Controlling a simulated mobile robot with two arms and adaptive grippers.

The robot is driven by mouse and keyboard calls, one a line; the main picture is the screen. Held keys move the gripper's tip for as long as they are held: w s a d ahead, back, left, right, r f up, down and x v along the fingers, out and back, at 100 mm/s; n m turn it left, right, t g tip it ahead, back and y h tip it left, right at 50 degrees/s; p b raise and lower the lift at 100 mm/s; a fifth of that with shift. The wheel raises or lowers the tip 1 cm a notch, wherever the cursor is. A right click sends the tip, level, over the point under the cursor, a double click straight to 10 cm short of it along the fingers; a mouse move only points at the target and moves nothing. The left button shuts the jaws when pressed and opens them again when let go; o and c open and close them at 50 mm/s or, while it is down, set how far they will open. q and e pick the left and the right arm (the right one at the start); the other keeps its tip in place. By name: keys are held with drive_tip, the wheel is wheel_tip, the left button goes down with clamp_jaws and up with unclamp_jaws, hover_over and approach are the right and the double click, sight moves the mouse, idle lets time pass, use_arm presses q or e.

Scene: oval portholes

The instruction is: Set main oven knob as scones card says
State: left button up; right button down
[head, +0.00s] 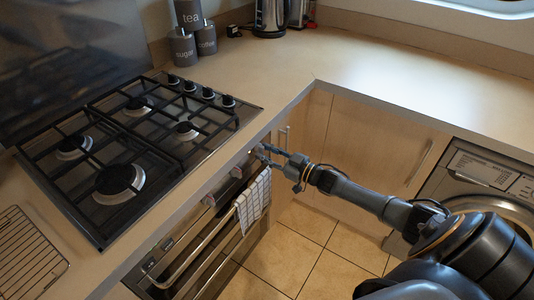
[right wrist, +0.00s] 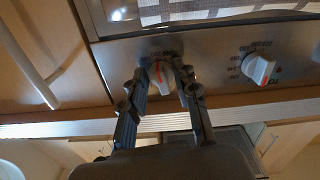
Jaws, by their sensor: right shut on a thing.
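My right gripper (head: 262,152) reaches the oven's front panel at its far end, just under the worktop. In the right wrist view, the right gripper (right wrist: 163,70) is shut on a pale oven knob (right wrist: 160,78) with a red mark, one finger on each side. A second pale knob (right wrist: 258,68) with a red mark sits to its right on the steel panel, with small print around it that I cannot read clearly. In the head view, knobs (head: 237,172) show along the panel. I see no scones card. My left gripper is not in view.
A checked towel (head: 253,201) hangs on the oven's rail (head: 208,255). The gas hob (head: 130,150) lies above on the worktop (head: 340,70). A cupboard handle (head: 421,162) and a washing machine (head: 485,170) stand right. A wire rack (head: 28,255) lies at left.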

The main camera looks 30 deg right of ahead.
drive_tip(key=c, duration=1)
unclamp_jaws()
drive_tip(key=v, duration=1.2)
drive_tip(key=shift+f, duration=0.1)
